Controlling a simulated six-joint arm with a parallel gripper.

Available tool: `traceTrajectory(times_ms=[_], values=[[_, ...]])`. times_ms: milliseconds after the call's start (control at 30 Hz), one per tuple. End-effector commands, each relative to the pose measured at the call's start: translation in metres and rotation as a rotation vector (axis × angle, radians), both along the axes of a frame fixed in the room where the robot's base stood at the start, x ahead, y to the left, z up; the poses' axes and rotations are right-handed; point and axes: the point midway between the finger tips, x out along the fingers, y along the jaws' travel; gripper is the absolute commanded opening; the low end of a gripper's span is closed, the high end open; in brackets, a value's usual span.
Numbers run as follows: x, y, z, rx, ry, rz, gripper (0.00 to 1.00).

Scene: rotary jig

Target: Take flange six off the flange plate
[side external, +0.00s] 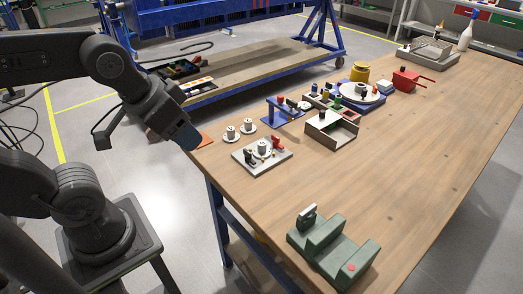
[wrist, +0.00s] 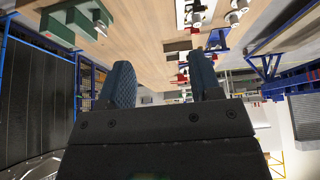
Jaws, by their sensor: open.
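A flat grey plate (side external: 277,165) lies near the table's left edge. A silver flange (side external: 262,147) sits on it between a dark clamp and a red-handled part. Two more silver flanges, one at the left (side external: 231,133) and one at the right (side external: 249,125), stand on pale round bases behind it. No numbers are legible, so I cannot tell which is flange six. My gripper (side external: 188,138) is beyond the table's left edge, left of the flanges and apart from them. In the wrist view my gripper (wrist: 164,82) shows two spread, empty fingers. The plate also shows at the top there (wrist: 188,24).
A green vise-like fixture (side external: 333,250) stands at the near table edge. The table's right middle is clear.

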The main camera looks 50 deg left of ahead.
Motion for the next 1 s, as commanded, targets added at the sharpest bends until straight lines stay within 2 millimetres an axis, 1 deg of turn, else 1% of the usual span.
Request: traceTrajectory(times_ms=[167,267,333,467,500,567,633,800,900,1000], values=[[0.002,0.001,0.001,0.012,0.005,-0.015,0.58],[0.014,0.003,0.003,0.069,0.029,-0.091,0.58],[0.029,0.006,0.005,0.143,0.061,-0.193,0.58],[0.069,0.014,0.004,0.317,0.149,-0.461,0.58],[0.082,0.017,0.002,0.372,0.178,-0.552,0.58],[0.102,0.021,-0.002,0.447,0.223,-0.689,0.58],[0.126,0.025,-0.010,0.529,0.279,-0.853,0.58],[0.183,0.035,-0.040,0.697,0.419,-1.257,0.58],[0.209,0.040,-0.061,0.763,0.491,-1.465,0.58],[0.227,0.043,-0.078,0.805,0.546,-1.624,0.58]])
